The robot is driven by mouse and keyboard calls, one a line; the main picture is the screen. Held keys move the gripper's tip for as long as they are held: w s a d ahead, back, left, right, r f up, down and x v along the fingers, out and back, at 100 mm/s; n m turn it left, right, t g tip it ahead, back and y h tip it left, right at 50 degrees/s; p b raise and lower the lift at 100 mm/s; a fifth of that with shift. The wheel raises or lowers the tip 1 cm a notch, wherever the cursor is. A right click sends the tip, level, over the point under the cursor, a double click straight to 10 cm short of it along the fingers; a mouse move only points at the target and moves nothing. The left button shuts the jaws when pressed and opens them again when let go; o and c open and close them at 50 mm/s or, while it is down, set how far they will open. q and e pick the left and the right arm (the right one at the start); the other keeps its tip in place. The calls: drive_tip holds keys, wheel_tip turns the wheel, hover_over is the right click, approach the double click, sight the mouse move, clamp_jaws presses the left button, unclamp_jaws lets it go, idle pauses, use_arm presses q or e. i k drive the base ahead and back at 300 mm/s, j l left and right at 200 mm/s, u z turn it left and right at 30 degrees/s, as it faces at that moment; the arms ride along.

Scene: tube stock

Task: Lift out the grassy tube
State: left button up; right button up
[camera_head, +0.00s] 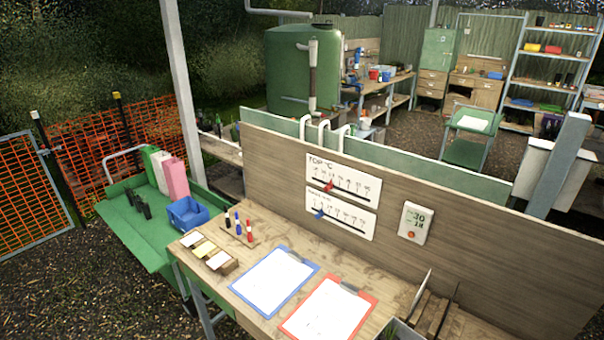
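A tall green tube-like thing (149,164) stands at the back of a row on the green bench (126,238) at the left. A white one (161,172) and a pink one (178,180) stand beside it, nearer to me, and partly cover it. Its lower end is hard to make out. Several small dark pots (140,203) stand to the left of the row; I cannot tell what they hold. Neither of my grippers is in view.
The wooden table (215,290) holds marker pens (238,228), card trays (207,250), a blue clipboard (273,281) and a red clipboard (330,309). A wooden panel (270,160) rises behind. The green bench's front part is clear.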

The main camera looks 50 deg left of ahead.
sight(135, 198)
drive_tip(key=u, duration=2.9)
drive_tip(key=i+j+u, duration=0.25)
drive_tip(key=i, duration=0.9)
drive_tip(key=i+j+u, duration=0.1)
drive_tip(key=i+u, duration=0.2)
drive_tip(key=i, duration=0.8)
drive_tip(key=i+j+z, duration=0.1)
drive_tip(key=i+z, duration=0.2)
drive_tip(key=i, duration=0.25)
drive_tip(key=i+j+z, duration=0.3)
drive_tip(key=i, duration=0.2)
drive_tip(key=i+j+z, duration=0.35)
drive_tip(key=i, duration=0.2)
drive_tip(key=l, duration=0.1)
